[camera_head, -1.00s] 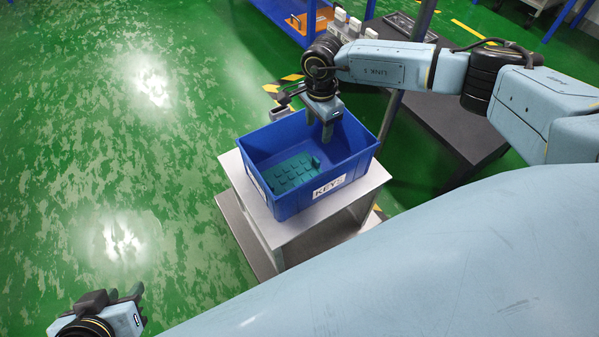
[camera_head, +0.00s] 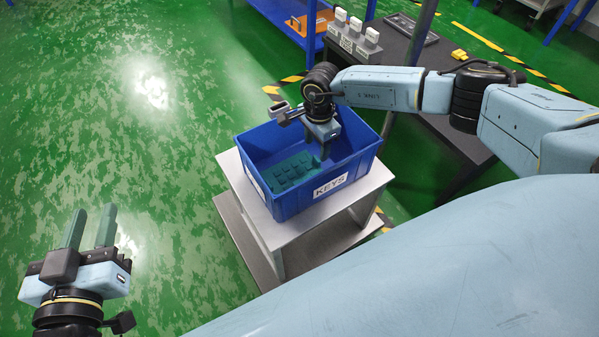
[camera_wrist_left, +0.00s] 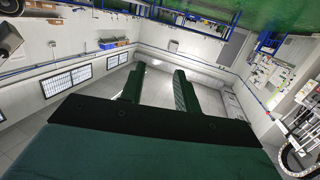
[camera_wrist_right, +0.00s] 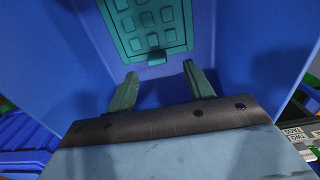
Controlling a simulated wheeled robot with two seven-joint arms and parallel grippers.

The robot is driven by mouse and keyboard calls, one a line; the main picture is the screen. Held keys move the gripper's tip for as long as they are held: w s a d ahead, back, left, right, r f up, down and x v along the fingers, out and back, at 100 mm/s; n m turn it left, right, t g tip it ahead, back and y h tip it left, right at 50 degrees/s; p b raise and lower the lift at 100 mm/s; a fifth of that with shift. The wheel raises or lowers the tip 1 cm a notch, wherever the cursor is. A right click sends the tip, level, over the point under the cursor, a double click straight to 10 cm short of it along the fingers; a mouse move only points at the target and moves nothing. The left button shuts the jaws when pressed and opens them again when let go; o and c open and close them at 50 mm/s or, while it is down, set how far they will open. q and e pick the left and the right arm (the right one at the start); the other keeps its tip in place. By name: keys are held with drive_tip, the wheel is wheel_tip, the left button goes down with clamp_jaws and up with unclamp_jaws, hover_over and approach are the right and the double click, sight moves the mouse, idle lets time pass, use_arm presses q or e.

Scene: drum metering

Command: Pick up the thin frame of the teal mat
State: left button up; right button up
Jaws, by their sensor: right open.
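The teal mat (camera_head: 288,172) lies on the floor of the blue bin (camera_head: 268,204) labelled KEYS. It has a thin frame and several raised blocks, seen in the right wrist view (camera_wrist_right: 182,48). My right gripper (camera_head: 324,152) points down inside the bin, near the mat's right side. In the right wrist view its fingers (camera_wrist_right: 164,86) are apart and empty, short of the mat's near edge, where a small teal tab (camera_wrist_right: 157,58) shows. My left gripper (camera_head: 90,226) is far left over the green floor, fingers apart and empty; its fingers also show in the left wrist view (camera_wrist_left: 157,84).
The bin stands on a pale stand (camera_head: 262,222), its walls close around my right gripper. A dark table (camera_head: 430,118) with white-labelled holders (camera_head: 355,38) is behind. A blue shelf (camera_head: 290,22) stands at the back. Green floor lies open at left.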

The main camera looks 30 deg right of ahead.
sight(316, 159)
drive_tip(key=f, duration=0.1)
drive_tip(key=f+b, duration=0.1)
drive_tip(key=f, duration=0.1)
drive_tip(key=f+b, duration=0.1)
drive_tip(key=shift+s+a+f, duration=0.15)
drive_tip(key=shift+s+f, duration=0.1)
drive_tip(key=shift+f, duration=0.15)
use_arm(q)
wheel_tip(316, 159, up, 9)
drive_tip(key=s+d+t+h, duration=0.1)
drive_tip(key=t+h, duration=0.1)
drive_tip(key=t, duration=0.4)
drive_tip(key=shift+s, duration=0.25)
use_arm(e)
drive_tip(key=c, duration=1)
